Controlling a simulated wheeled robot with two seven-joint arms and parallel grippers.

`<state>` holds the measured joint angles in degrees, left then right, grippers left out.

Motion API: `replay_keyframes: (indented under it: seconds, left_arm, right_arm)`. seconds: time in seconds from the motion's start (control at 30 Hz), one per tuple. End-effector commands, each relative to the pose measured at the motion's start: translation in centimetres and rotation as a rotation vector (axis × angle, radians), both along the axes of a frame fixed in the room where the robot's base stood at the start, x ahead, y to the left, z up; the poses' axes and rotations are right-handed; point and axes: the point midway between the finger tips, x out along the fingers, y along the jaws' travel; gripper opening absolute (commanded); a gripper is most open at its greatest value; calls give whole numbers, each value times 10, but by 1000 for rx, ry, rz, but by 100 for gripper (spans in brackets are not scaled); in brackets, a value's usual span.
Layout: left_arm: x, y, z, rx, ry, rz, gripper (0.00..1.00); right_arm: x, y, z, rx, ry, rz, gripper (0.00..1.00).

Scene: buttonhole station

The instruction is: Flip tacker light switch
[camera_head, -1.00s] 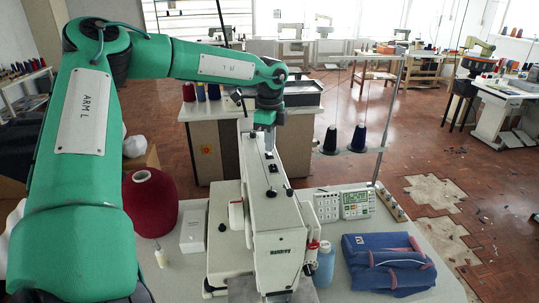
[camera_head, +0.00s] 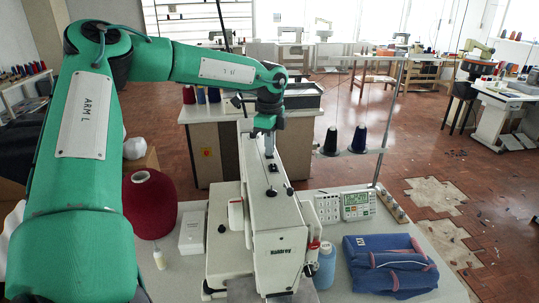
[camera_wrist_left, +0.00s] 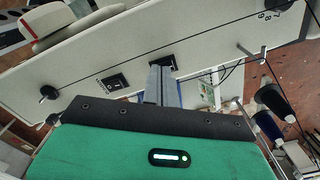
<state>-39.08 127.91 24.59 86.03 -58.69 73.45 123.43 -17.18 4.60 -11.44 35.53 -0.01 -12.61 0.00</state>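The tacker is the white machine (camera_head: 280,222) in the middle of the head view, standing on the grey table. Small black fittings (camera_head: 271,168) sit along its top. The left wrist view shows a black rectangular fitting (camera_wrist_left: 114,82) with a rocker-like middle, and another black fitting (camera_wrist_left: 163,63) just by the fingertips. I cannot tell for sure which is the light switch. My left gripper (camera_head: 269,152) points down over the rear top of the machine; its fingers (camera_wrist_left: 160,72) are together with nothing visible between them. Contact cannot be told. My right gripper is out of view.
Thread spools (camera_head: 331,140) stand behind.

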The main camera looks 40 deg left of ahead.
Motion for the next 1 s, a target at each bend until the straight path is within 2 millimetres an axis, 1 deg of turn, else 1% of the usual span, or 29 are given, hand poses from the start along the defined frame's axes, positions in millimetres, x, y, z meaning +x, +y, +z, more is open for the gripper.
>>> replay_keyframes:
  seconds: [0.23, 0.37, 1.0]
  left_arm:
    - [0, 0, -5, 1, 1, 0, 0]
    - [-1, 0, -2, 0, 2, 0, 0]
    - [0, 0, 51, 0, -1, 0, 0]
  right_arm:
    - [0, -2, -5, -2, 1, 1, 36]
    - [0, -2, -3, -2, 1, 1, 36]
    - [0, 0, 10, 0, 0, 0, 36]
